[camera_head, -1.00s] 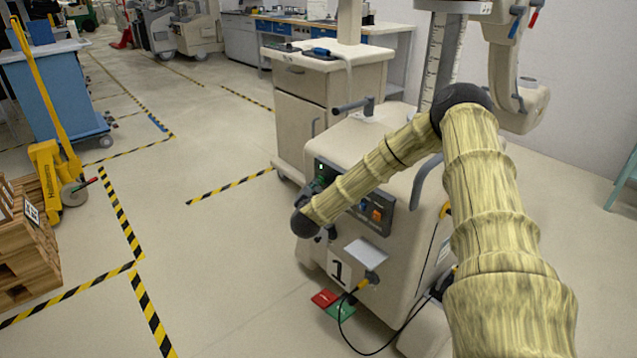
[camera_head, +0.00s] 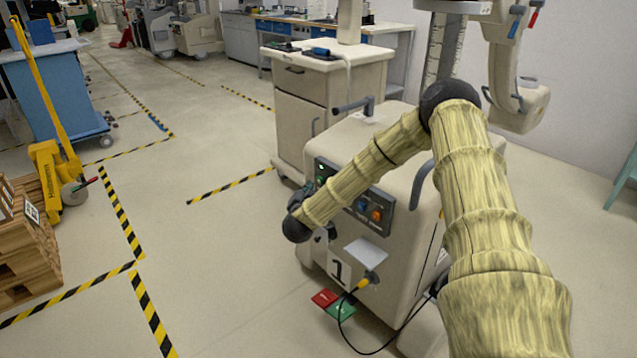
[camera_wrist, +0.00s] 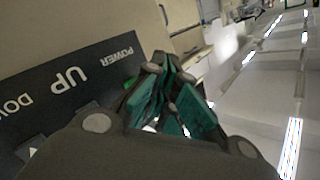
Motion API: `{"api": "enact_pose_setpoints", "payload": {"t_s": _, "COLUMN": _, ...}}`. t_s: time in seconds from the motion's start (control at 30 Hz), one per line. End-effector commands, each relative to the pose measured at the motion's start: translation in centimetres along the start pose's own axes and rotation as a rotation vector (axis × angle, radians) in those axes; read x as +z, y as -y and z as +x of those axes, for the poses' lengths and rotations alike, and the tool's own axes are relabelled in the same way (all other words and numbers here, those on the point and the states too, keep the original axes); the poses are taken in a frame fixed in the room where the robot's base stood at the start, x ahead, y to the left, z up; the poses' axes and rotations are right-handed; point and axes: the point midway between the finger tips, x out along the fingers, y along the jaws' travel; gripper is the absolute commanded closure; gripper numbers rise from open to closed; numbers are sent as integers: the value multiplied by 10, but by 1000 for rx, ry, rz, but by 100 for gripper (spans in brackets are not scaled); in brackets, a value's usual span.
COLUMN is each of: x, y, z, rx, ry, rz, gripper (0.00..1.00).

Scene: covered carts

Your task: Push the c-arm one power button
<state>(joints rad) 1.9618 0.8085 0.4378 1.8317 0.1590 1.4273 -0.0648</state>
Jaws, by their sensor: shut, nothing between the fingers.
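The c-arm unit marked 1 (camera_head: 340,268) is a beige cabinet with a dark control panel (camera_head: 385,222) on its front. A small green light (camera_head: 320,167) shows at the panel's upper left. The wrist view shows the panel (camera_wrist: 50,92) with the words POWER, UP and part of a third word. A bit of green (camera_wrist: 130,83), seemingly the power button, lies beside POWER, partly hidden by my fingers. My gripper (camera_wrist: 163,68) is shut and empty, its teal-padded fingers close to that green part. I cannot tell whether they touch it. In the head view my wrist mostly hides the gripper.
A blue button (camera_head: 361,206) and an orange button (camera_head: 377,215) sit farther right on the panel. Red (camera_head: 325,298) and green (camera_head: 341,310) pads and a black cable lie on the floor below.

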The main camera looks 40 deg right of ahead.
Motion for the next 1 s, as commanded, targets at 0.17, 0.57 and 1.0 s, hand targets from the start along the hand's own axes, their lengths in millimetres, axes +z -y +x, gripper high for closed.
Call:
{"api": "enact_pose_setpoints", "payload": {"t_s": 0.17, "x": 8, "y": 7, "z": -10, "rx": 0, "ry": 2, "rz": -1, "gripper": 100}}
{"api": "enact_pose_setpoints", "payload": {"t_s": 0.57, "x": 22, "y": 22, "z": -30, "rx": 0, "ry": 1, "rz": -1, "gripper": 100}}
{"api": "enact_pose_setpoints", "payload": {"t_s": 1.0, "x": 31, "y": 22, "z": -37, "rx": -5, "ry": 19, "rz": -12, "gripper": 100}}
